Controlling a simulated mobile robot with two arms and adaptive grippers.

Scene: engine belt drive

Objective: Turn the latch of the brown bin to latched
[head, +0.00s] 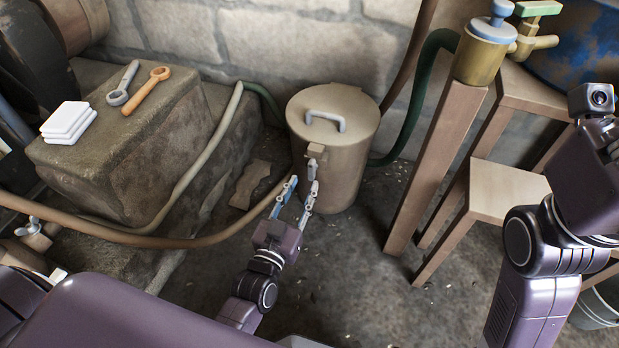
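The brown bin (345,170) stands upright on the floor against the wall, with its round lid on and a light grey handle (326,119) on top. Its latch (316,151) is a small tan piece on the front, just below the lid rim. My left gripper (302,180) is open in front of the bin, with its fingertips just below the latch. I cannot tell whether they touch the latch, or which way the latch is turned. My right arm shows at the right, but its fingers are out of view.
A stone block (130,150) at the left carries two wrenches (147,91) and white pads (67,122). A brown hose (130,238) runs low towards the bin. A wooden stool (505,190) and post (440,165) stand right. Floor in front is mostly clear.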

